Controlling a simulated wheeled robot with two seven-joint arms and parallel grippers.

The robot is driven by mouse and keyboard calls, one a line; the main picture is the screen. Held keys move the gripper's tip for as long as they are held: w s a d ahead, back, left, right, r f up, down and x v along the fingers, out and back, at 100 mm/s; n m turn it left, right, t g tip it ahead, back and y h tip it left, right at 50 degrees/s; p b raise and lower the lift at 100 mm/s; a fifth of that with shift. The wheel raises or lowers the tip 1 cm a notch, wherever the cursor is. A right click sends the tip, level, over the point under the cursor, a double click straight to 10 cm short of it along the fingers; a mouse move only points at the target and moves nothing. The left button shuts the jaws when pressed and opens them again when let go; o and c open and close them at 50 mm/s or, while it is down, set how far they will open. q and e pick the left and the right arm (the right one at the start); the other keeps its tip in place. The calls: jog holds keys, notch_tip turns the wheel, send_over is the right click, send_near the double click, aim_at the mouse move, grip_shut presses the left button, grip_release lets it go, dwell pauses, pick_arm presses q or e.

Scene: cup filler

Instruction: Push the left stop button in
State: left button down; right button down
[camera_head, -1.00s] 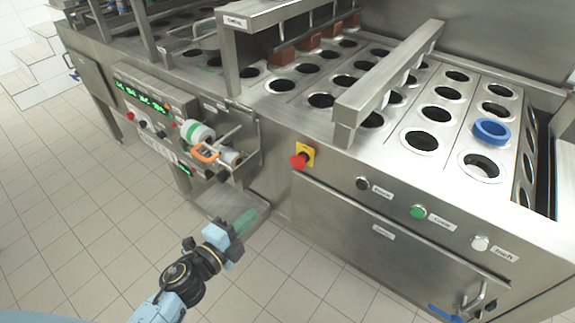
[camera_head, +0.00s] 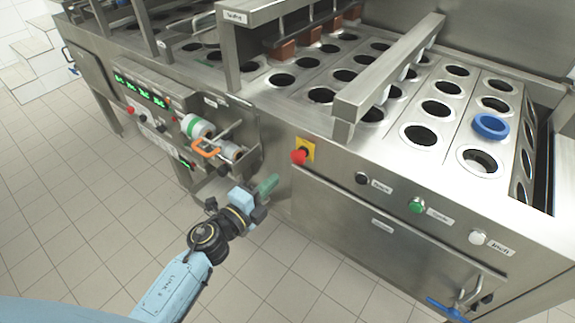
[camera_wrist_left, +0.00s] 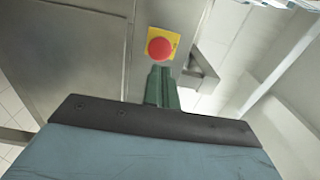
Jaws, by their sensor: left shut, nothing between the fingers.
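The red stop button (camera_head: 299,157) stands out from a yellow plate (camera_head: 308,148) on the front of the steel machine, left of the black button. In the left wrist view the red button (camera_wrist_left: 160,48) shows just beyond my fingertips, on its yellow plate (camera_wrist_left: 172,37). My left gripper (camera_head: 268,186) is shut with nothing between its green fingers. It is below and left of the button in the head view, apart from it. In the left wrist view the fingers (camera_wrist_left: 160,80) point at the button's lower side. My right gripper is not in view.
A black button (camera_head: 362,178), a green button (camera_head: 416,205) and a white button (camera_head: 477,237) sit along the front panel. A metal bracket with an orange handle (camera_head: 206,148) juts out left of the stop button. Tiled floor is open in front.

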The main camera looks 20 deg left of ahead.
aim_at(296, 158)
pick_arm(q)
jog(key=x, duration=0.6)
jog(key=shift+w+d, duration=0.1)
jog(key=shift+w, duration=0.2)
jog(key=shift+w+d, duration=0.1)
jog(key=shift+w, duration=0.25)
jog(key=shift+w+d+r+b, duration=0.1)
jog(key=shift+w+d+b, duration=0.2)
jog(key=shift+w, duration=0.3)
jog(key=shift+r, duration=0.2)
jog(key=shift+s, duration=0.1)
